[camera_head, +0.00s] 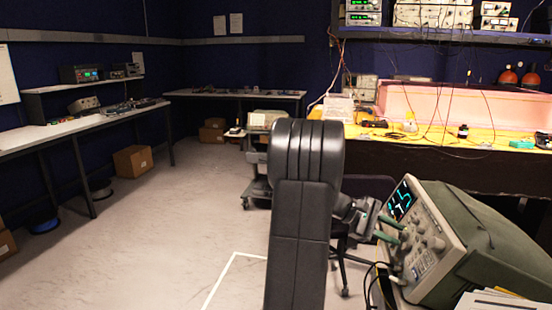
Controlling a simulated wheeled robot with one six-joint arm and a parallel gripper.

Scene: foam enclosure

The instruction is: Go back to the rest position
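My arm rises in the middle of the camera_head view and hides what lies behind it. Its end, my gripper (402,238), shows just right of the arm, with two greenish-grey fingers pointing right. The fingers look apart, with a narrow gap and nothing seen between them. They are in front of the knobs of a green-grey oscilloscope (470,240). I cannot tell whether they touch it.
The oscilloscope stands close at the right, with papers (500,300) below it. A yellow-topped bench (455,136) with cables is behind. A grey cart (256,185) stands behind my arm. A long bench (60,128) runs along the left. The floor (170,235) between is open.

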